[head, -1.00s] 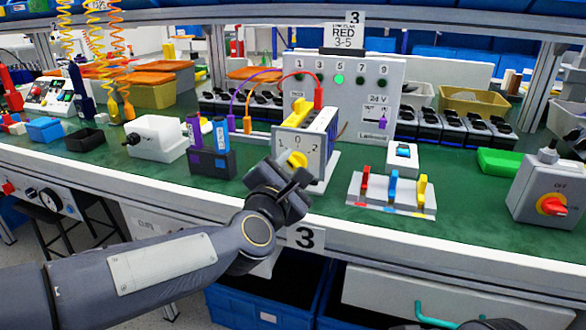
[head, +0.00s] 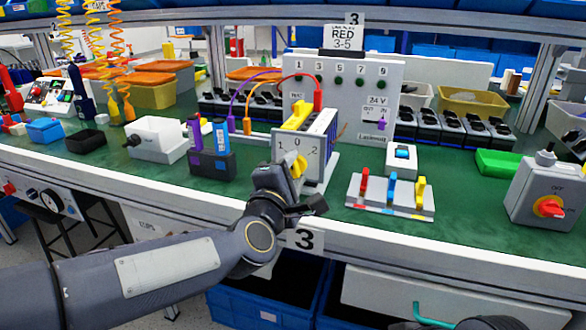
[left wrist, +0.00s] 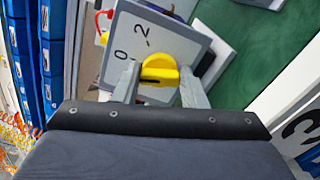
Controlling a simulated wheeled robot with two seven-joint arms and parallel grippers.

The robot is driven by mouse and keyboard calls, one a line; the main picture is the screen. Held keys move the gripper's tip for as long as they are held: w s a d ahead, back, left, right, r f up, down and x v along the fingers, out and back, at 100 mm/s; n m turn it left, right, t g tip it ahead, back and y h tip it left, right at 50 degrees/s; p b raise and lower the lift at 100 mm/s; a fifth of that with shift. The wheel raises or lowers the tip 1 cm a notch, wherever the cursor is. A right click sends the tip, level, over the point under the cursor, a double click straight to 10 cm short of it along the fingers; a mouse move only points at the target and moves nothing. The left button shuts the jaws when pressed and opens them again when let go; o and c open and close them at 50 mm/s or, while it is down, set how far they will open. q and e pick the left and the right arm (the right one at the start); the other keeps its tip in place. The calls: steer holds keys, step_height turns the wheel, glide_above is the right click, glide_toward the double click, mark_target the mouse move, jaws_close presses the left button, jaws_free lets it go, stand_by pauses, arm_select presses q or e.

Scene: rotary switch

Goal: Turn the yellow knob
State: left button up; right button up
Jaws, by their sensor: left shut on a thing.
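The yellow knob (head: 299,166) sits on the front face of a grey switch box (head: 312,143) marked 0, 1 and 2. My left gripper (head: 292,174) is at the knob, partly covering it in the head view. In the left wrist view the yellow knob (left wrist: 160,70) lies between the two grey fingers of the left gripper (left wrist: 158,86), which is shut on it. The 0 and 2 marks show there, and the 1 is hidden. A dark part at the bottom right edge of the head view, probably my right gripper (head: 490,323), is mostly cut off.
A white base with red, blue and yellow levers (head: 392,195) lies to the right. A grey box with a red knob (head: 548,190) stands further right. Green table surface shows between them.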

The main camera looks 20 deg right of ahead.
arm_select(q)
steer(key=m+p, duration=0.1)
steer(key=m, duration=0.5)
steer(key=shift+f+m+p, duration=0.1)
steer(key=shift+m+p, duration=0.2)
steer(key=shift+p, duration=0.1)
steer(key=m+p, duration=0.1)
steer(key=m, duration=0.2)
steer(key=shift+f+m+p, duration=0.2)
steer(key=shift+m+p, duration=0.1)
steer(key=shift+m, duration=1.2)
steer(key=o, duration=1)
steer(key=shift+a, duration=0.1)
